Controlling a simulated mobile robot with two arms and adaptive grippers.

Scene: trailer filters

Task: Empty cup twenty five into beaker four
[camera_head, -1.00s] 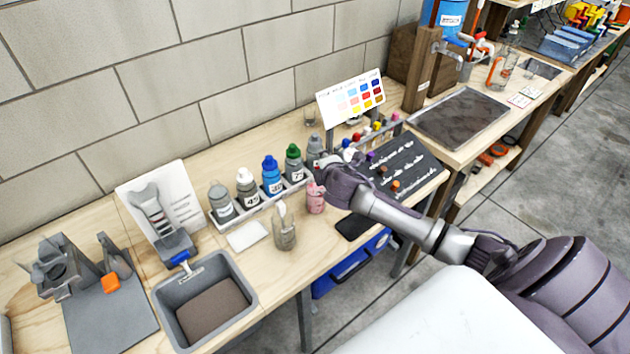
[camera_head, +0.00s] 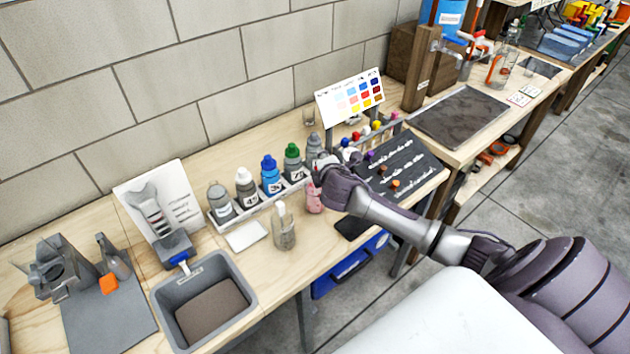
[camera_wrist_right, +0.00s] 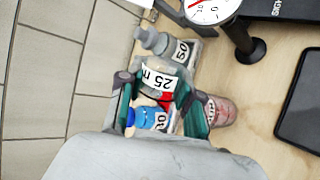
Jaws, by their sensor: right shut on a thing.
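My right gripper (camera_head: 322,178) is at the right end of the bottle row. The right wrist view shows its fingers (camera_wrist_right: 163,104) closed around a clear cup (camera_wrist_right: 160,77) labelled 25. How the cup is tilted is hard to tell. A pink container (camera_head: 314,199) stands just in front of the gripper; it also shows beside a finger in the wrist view (camera_wrist_right: 222,112). A clear vessel with a pale top (camera_head: 283,230) stands further left. No number four can be read, so I cannot tell which thing is beaker four. My left gripper is out of view.
Several capped bottles (camera_head: 271,175) stand in a grey rack behind the gripper. A round dial (camera_wrist_right: 210,8) shows in the wrist view. A grey basin (camera_head: 245,275), a white pad (camera_head: 246,236) and a black pad (camera_head: 354,227) are near the front. A sloped black board (camera_head: 410,168) is right.

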